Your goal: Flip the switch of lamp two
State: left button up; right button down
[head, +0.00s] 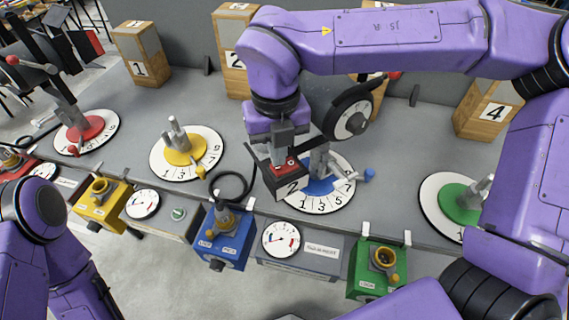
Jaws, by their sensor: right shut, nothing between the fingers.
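A dark box (291,187) labelled 2, with a red part (292,163) on its top, stands in the middle of the head view. The red part looks like the switch, but its position cannot be made out. My right gripper (284,158) comes down from above onto the top of this box. It is shut with nothing between its fingers. The fingertips are at or just above the red part; contact cannot be told. My left gripper is out of view; only my left arm shows at lower left.
Yellow (181,154), red (86,129) and green (455,207) dials stand along the grey bench. Wooden blocks numbered 1 (143,58) and 4 (487,112) stand behind.

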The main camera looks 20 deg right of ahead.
jog(key=shift+f+b, duration=0.7)
jog(key=shift+f, duration=0.25)
dwell(0.7)
notch_tip(320, 180, up, 7)
jog(key=p, duration=0.6)
jog(key=shift+r+p, duration=0.15)
jog(key=shift+p, duration=0.15)
jog(key=shift+f, duration=0.2)
